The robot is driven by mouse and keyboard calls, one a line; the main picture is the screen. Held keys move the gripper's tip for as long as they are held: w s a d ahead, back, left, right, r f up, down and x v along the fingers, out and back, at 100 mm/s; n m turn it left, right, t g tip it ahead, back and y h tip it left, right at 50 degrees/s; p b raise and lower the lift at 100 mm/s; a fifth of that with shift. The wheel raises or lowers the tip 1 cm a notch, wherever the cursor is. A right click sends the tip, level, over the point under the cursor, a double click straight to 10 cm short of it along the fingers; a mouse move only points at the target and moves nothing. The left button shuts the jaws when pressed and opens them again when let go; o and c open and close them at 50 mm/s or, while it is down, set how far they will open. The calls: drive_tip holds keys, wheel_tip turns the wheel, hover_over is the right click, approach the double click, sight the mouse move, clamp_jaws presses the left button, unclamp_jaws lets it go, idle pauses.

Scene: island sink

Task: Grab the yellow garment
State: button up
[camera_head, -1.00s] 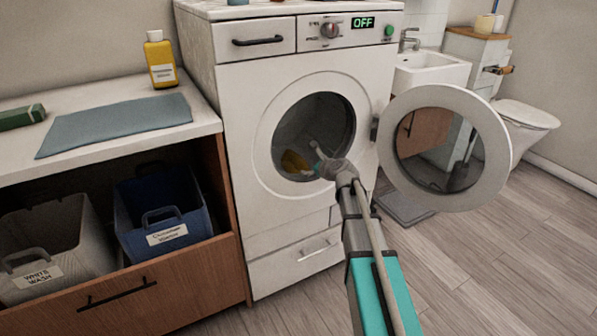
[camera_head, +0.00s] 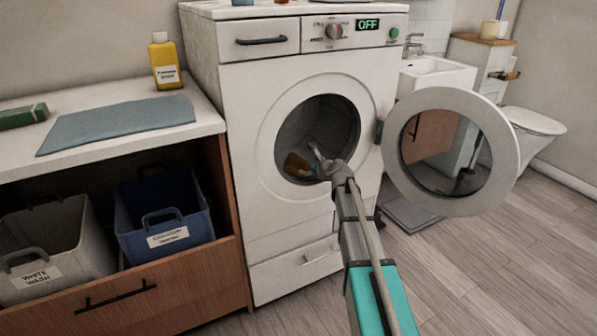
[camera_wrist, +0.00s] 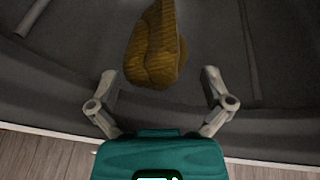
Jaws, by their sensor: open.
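The yellow garment (camera_wrist: 155,48) lies crumpled inside the washing machine drum, at the top middle of the wrist view. It also shows as a small patch in the drum in the head view (camera_head: 295,163). My gripper (camera_wrist: 162,85) is open, with its two fingers apart on either side below the garment. In the head view my gripper (camera_head: 319,160) is at the drum opening, just right of the garment. Nothing is between the fingers, and the garment lies just beyond them.
The washing machine (camera_head: 240,130) has its round door (camera_head: 397,125) swung open to the right. A white basket (camera_head: 50,245) and a blue basket (camera_head: 150,205) stand under the counter at left. A yellow bottle (camera_head: 165,62) and a grey cloth (camera_head: 115,125) are on the counter.

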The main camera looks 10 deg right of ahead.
sight(297, 160)
drive_tip(key=shift+b+x, duration=0.55)
drive_tip(key=shift+x, duration=1.5)
drive_tip(key=shift+f, duration=0.1)
drive_tip(key=shift+b+x, duration=0.95)
drive_tip(key=shift+x, duration=1.6)
drive_tip(key=c, duration=1.1)
drive_tip(key=shift+c, duration=0.3)
drive_tip(key=shift+s+r+p, duration=0.1)
drive_tip(key=shift+r+p, duration=0.35)
drive_tip(key=shift+r, duration=0.1)
clamp_jaws()
wheel_tip(297, 160, up, 9)
drive_tip(key=p, duration=0.9)
